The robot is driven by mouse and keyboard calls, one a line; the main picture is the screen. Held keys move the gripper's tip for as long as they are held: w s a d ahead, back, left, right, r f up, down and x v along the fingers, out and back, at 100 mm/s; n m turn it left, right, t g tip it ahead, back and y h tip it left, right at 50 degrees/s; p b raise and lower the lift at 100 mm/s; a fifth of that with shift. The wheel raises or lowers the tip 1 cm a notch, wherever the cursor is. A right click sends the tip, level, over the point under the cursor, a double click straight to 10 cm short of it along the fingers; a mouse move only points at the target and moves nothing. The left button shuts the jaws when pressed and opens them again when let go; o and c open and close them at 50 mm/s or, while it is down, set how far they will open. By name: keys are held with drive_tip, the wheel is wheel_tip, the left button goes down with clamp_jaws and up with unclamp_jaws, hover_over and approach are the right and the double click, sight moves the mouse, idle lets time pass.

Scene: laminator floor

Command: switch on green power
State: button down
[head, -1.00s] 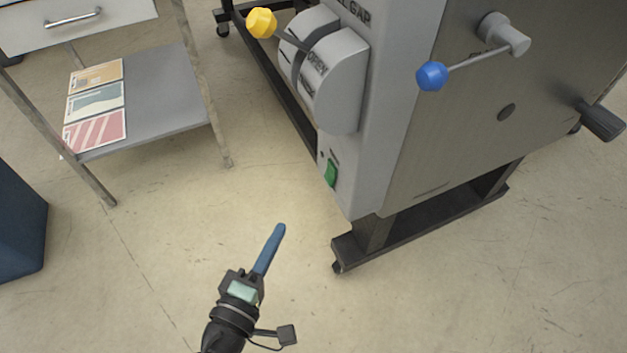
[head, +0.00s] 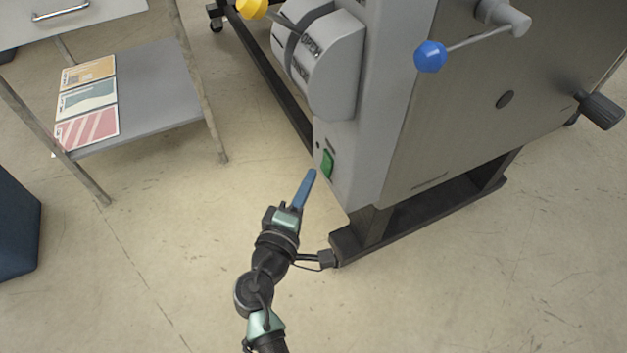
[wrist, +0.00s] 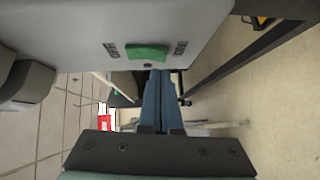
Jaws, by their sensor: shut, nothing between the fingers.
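The green power switch (head: 327,164) is a small green rocker low on the narrow grey end face of the machine (head: 352,190). In the wrist view the green switch (wrist: 147,53) shows above the fingertips, with small dark markings on either side of it. My gripper (head: 311,172) has its blue fingers shut together with nothing between them. The fingertips are just left of and slightly below the switch in the head view. In the wrist view the shut fingers (wrist: 160,75) point ahead, just below the switch. Whether they touch the panel I cannot tell.
A blue-knobbed lever (head: 431,56) and a black handle (head: 600,111) stick out from the machine's side. A yellow knob (head: 252,8) is above. A dark foot frame (head: 372,232) is below. A metal cart (head: 150,108) holding printed sheets stands left. Floor between is clear.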

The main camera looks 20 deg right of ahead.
drive_tip(key=shift+d, duration=0.6)
drive_tip(key=shift+f, duration=0.15)
